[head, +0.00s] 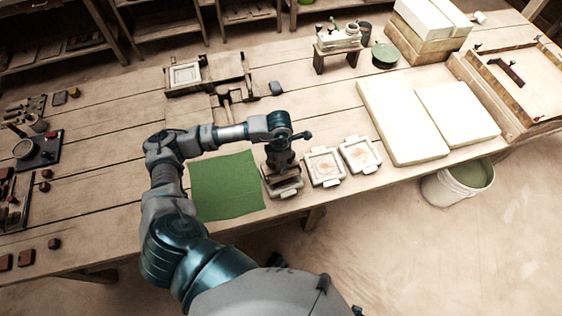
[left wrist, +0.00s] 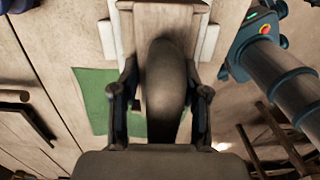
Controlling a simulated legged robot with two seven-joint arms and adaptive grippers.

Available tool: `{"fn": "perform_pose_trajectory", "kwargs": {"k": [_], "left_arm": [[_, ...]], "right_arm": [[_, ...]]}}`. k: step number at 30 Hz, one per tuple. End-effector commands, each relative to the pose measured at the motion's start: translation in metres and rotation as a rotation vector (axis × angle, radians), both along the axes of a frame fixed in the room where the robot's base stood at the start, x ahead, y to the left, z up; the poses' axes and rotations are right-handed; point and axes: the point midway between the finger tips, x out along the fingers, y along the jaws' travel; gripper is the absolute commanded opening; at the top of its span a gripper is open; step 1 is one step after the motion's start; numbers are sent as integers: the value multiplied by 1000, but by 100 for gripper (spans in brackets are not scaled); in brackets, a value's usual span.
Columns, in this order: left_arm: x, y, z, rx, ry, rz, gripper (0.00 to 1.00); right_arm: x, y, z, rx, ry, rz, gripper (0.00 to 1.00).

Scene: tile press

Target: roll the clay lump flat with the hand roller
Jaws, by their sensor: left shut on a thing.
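My left gripper (head: 283,160) is over the front edge of the bench, right of the green mat (head: 225,186). In the left wrist view the fingers (left wrist: 160,105) are shut on a rounded, elongated grey-brown thing (left wrist: 165,85). I cannot tell whether it is the roller's handle. A brown wooden part (head: 286,173) shows under the gripper, above a white tray (head: 285,192); whether they touch is unclear. A wooden tool with a pale handle (head: 227,108) lies behind my arm. I cannot pick out the clay lump for certain. My right gripper is not in view.
Two white trays with tan contents (head: 323,181) (head: 375,165) stand right of the gripper. White slabs (head: 402,120) lie further right. The green mat is bare.

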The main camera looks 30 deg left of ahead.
Motion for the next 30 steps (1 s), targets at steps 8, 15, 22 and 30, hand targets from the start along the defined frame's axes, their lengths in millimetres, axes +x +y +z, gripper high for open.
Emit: {"fn": "perform_pose_trajectory", "kwargs": {"k": [8,15,22,30], "left_arm": [[0,0,-10,0,0,0,0],[0,0,-16,0,0,0,0],[-4,-6,-15,-1,1,-1,0],[-9,-13,-18,-1,1,-1,0]], "right_arm": [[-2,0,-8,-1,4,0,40],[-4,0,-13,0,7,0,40],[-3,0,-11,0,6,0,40],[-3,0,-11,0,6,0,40]]}}
